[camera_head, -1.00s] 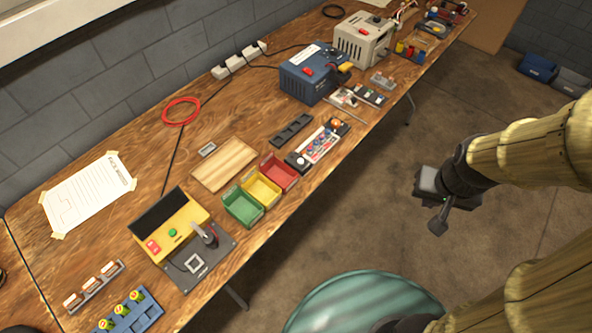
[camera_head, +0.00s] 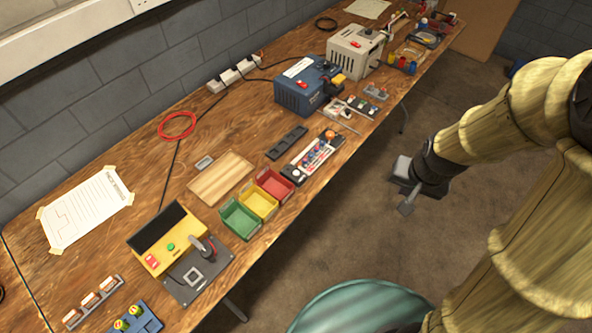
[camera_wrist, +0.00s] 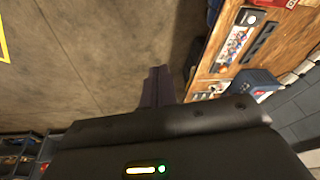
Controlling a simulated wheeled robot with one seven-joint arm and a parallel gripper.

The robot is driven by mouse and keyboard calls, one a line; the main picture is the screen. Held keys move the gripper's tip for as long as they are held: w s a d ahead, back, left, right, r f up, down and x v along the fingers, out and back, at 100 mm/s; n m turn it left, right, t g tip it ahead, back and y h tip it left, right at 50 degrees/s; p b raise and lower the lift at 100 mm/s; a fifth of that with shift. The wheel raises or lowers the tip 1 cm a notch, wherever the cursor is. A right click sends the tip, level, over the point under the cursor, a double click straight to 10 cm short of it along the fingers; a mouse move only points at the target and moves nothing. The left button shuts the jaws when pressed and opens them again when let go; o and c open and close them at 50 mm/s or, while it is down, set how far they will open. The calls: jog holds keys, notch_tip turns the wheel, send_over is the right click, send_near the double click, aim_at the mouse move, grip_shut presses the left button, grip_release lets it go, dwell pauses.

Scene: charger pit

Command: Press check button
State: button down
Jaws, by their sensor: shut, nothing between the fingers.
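A yellow box (camera_head: 150,254) with a dark panel sits on the bench at the lower left. It has a green button (camera_head: 171,247) and a red switch (camera_head: 152,261) on its top. A grey plate with a lever (camera_head: 188,285) lies beside it. Farther along, a long panel (camera_head: 296,172) carries a pale round knob and an orange round button (camera_head: 329,136). I cannot tell which one is the check button. My gripper (camera_head: 407,205) is shut and empty, over the floor to the right of the bench. Its closed fingers (camera_wrist: 157,88) also show in the wrist view.
Green, yellow and red bins (camera_head: 241,221) stand along the bench's front edge by a wooden board (camera_head: 204,187). Blue (camera_head: 292,99) and grey (camera_head: 340,58) machines stand farther back with cables. A round teal top (camera_head: 350,308) is in the foreground. Open floor lies right of the bench.

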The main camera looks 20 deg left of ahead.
jog(key=w+a+f+m+y+p, duration=0.1)
jog(key=w+a+f+m+p, duration=0.15)
jog(key=w+a, duration=0.3)
jog(key=w+a+f+m+y+p, duration=0.2)
jog(key=w+a+f, duration=0.15)
jog(key=a, duration=0.35)
jog(key=m+t+y+p, duration=0.3)
jog(key=m+p, duration=0.2)
jog(key=m, duration=0.7)
send_over(296, 173)
notch_tip(296, 173, down, 7)
jog(key=shift+s+d+f+n, duration=0.1)
jog(key=shift+s+d+n, duration=0.15)
jog(key=shift+d, duration=0.2)
jog(key=shift+f, duration=0.15)
notch_tip(296, 173, down, 8)
jog(key=b, duration=0.6)
jog(key=shift+f, duration=0.25)
jog(key=shift+f, duration=0.1)
jog(key=shift+f+b, duration=0.3)
jog(key=shift+b, duration=0.15)
